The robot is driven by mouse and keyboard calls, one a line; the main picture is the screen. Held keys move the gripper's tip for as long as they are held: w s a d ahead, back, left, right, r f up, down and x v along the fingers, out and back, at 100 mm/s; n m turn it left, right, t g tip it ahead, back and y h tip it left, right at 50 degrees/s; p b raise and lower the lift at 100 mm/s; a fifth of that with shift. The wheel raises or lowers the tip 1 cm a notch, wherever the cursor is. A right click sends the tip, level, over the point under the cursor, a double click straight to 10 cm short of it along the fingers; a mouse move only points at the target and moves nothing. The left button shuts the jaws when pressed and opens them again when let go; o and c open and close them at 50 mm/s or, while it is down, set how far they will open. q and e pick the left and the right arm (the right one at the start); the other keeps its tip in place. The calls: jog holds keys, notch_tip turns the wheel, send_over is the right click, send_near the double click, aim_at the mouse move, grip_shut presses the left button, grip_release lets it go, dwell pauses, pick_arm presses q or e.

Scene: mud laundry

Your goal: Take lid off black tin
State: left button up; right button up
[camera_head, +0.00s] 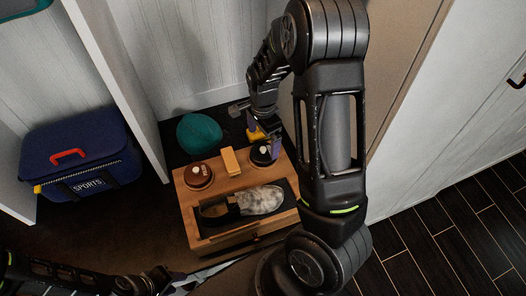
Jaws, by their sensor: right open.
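The black tin (261,157) stands at the back right of a wooden shoe-care box. Its dark round lid with a pale mark on top appears to be on it. My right gripper (266,146) reaches down from above at the tin, open, with its fingers partly over the tin's back and right side. I cannot tell whether they touch it. My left gripper (187,281) is low at the bottom edge, far from the tin; its jaws are not clear.
The wooden box (186,206) also bears a brown tin (199,176), a tan block (231,162) and a shoe (258,200) in its recess. A blue sports bag (82,157) stands left. A white panel (122,80) divides them.

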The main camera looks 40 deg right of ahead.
aim_at(262, 149)
notch_tip(262, 149, down, 5)
jog(key=shift+w+a+f, duration=0.1)
jog(key=shift+w, duration=0.05)
dwell(0.4)
jog(key=shift+c, duration=0.2)
jog(key=c, duration=1.3)
